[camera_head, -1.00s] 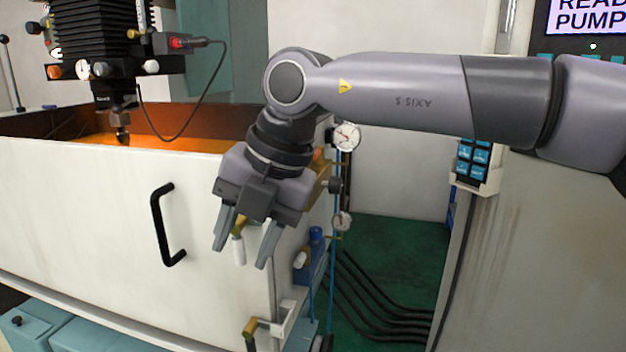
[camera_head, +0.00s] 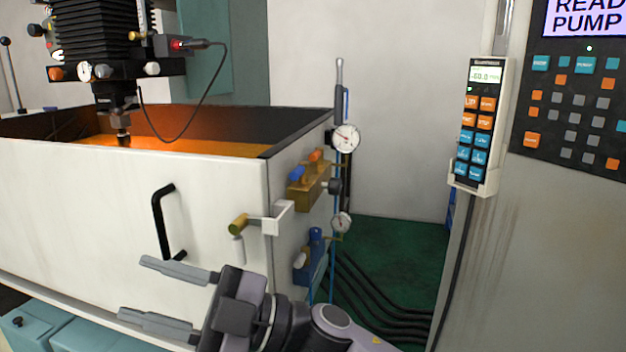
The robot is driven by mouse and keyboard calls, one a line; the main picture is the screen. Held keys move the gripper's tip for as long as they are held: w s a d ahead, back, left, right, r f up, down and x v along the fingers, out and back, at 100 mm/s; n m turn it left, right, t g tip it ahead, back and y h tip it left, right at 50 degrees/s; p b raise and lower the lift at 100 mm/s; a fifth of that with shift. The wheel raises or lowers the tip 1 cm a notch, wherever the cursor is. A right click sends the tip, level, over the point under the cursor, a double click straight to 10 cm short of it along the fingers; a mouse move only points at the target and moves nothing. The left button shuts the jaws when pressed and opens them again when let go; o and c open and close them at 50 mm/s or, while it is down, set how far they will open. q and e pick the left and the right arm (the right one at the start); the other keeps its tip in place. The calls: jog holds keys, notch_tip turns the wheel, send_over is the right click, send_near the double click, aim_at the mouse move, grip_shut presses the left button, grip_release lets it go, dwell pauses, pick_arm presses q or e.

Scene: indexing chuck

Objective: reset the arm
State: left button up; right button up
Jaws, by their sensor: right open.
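My right gripper (camera_head: 162,297) is in the lower middle of the head view, low in front of the white tank wall. Its two grey fingers point left and are spread apart, with nothing between them. Part of my right arm (camera_head: 330,325) shows behind it at the bottom edge. My left gripper is not in view.
The white tank (camera_head: 90,200) has a black handle (camera_head: 162,222) and a brass-ended latch (camera_head: 240,224) near my right gripper. Gauges (camera_head: 346,138) and valve blocks (camera_head: 308,185) line its right side. A pendant (camera_head: 479,120) hangs on the cabinet at right. Hoses (camera_head: 375,300) lie on the green floor.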

jog(key=w+d+f+m+t+h, duration=0.4)
jog(key=d+f+m+t+h, duration=0.2)
jog(key=d+f+m+t, duration=0.4)
jog(key=w+d+f+m+t+h, duration=0.3)
jog(key=d+f+m+t+h, duration=0.3)
jog(key=d+f+m+t, duration=0.4)
jog(key=s+d+f+m+g+h, duration=0.3)
jog(key=s+d+f, duration=0.5)
jog(key=f, duration=0.3)
jog(key=s+d+f+m+g+h, duration=0.3)
jog(key=s+d+f, duration=0.5)
jog(key=f, duration=0.3)
jog(key=shift+s+d+f+g+h, duration=0.25)
jog(key=shift+g+h, duration=0.35)
jog(key=shift+h, duration=0.6)
jog(key=shift+w+a+f, duration=0.1)
jog(key=shift+a, duration=0.1)
